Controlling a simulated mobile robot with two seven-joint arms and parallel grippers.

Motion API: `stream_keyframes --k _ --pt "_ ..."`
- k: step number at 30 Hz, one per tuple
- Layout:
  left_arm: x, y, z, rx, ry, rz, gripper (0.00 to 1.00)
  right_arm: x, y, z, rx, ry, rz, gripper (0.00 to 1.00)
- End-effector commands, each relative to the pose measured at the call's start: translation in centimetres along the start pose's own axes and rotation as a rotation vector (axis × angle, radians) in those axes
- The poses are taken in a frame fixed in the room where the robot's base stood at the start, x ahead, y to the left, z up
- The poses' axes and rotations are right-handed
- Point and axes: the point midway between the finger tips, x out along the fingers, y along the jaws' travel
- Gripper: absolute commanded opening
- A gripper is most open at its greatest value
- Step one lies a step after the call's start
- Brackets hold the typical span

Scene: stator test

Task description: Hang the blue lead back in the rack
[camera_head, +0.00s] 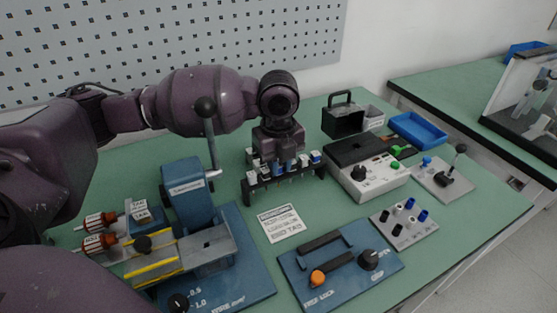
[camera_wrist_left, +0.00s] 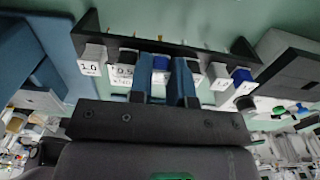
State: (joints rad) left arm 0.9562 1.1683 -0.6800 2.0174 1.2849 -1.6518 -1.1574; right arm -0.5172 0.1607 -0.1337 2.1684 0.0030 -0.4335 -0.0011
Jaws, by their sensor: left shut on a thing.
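My left gripper (camera_head: 279,163) reaches down over the black rack (camera_head: 258,185) in the head view. The held lead is at the middle of the rack (camera_wrist_left: 210,50), in line with the other plugs. I cannot tell whether it is fully seated in its slot. Another blue-topped plug (camera_wrist_left: 241,75) sits near the rack's end, beside white and grey ones. My right gripper is not in view.
A blue press with a lever (camera_head: 187,190) stands left of the rack, and a grey tester box (camera_head: 375,178) stands right. A white label card (camera_head: 280,223), a blue fixture (camera_head: 340,270) and a socket plate (camera_head: 405,222) lie in front. A blue tray (camera_head: 418,130) is behind.

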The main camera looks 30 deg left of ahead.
Motion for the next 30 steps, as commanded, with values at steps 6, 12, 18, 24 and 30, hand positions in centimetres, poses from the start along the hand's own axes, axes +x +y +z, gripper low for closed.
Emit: stream_keyframes --k 6,12,18,24,30 --pt "0.0 0.0 0.0 0.000 0.000 0.000 0.27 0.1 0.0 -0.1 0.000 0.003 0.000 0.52" --pt "0.0 0.0 0.0 0.000 0.000 0.001 0.48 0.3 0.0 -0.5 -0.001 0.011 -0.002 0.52" --pt "0.2 0.1 0.0 0.000 0.002 0.004 0.48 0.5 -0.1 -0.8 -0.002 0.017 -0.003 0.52" --pt "0.3 0.1 -0.1 0.000 0.003 0.006 0.48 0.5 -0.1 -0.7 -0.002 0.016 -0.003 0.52" --pt "-2.5 0.1 -0.1 0.000 -0.002 -0.002 0.48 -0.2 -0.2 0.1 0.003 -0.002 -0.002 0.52"
